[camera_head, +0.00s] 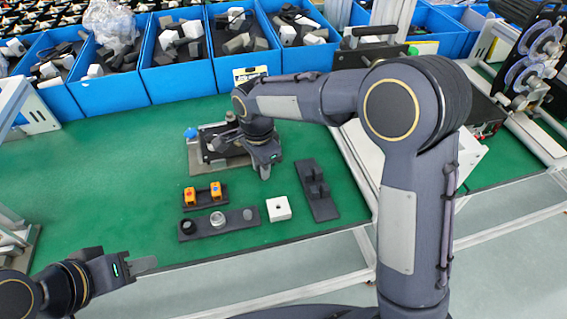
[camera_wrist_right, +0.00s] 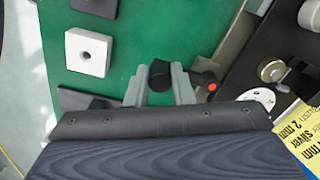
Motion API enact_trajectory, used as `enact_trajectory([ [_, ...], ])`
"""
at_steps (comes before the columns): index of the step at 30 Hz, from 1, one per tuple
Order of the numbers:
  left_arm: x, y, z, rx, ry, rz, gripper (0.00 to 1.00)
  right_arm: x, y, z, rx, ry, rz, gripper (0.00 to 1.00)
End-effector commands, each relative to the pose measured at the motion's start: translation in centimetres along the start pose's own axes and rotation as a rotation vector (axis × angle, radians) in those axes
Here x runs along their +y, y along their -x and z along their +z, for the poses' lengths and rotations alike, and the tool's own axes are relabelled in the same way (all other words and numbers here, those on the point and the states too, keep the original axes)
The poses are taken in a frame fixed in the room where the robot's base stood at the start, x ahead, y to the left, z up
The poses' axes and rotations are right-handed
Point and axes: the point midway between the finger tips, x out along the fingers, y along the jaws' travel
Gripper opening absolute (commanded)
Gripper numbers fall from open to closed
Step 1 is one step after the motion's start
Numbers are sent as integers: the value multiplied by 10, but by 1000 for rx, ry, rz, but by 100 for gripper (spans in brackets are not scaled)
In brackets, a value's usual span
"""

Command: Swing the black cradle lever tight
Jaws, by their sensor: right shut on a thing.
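My right gripper (camera_head: 265,171) reaches down just right of the dark cradle fixture (camera_head: 205,163) on the green table. In the right wrist view its two grey fingers (camera_wrist_right: 158,90) are shut on a black knob-like end of the black cradle lever (camera_wrist_right: 160,72). The rest of the lever is mostly hidden in both views. The fixture shows in the wrist view at right, with a metal disc (camera_wrist_right: 271,71) and a red-tipped part (camera_wrist_right: 210,86) beside the fingers. My left gripper (camera_head: 142,265) is at lower left, off the table's front edge, with nothing visible in it; its finger gap is unclear.
A white block (camera_head: 278,208), a dark bracket (camera_head: 317,190), a dark strip with round parts (camera_head: 218,223) and a holder with orange pieces (camera_head: 204,196) lie in front. Blue bins (camera_head: 180,78) line the back. The table's left side is clear.

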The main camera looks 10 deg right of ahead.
Motion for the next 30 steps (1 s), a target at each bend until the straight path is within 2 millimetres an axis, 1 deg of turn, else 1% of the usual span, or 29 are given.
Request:
enact_trajectory([
  [1, 0, 1, 0, 0, 0, 0, 36, -3, 1, 6, 1, -37, 0, 0],
  [6, 2, 4, -2, 0, 0, 0, 36, -9, 1, 15, 1, -183, -1, 0],
  [15, 4, 8, -4, 0, 0, 0, 36, -19, 1, 24, 0, -383, -2, 0],
  [21, 5, 10, -5, 0, 0, 0, 36, -22, 1, 27, -1, -456, -2, 0],
  [30, 5, 11, -5, 0, 0, 0, 36, -25, 1, 29, -2, -488, -3, 0],
])
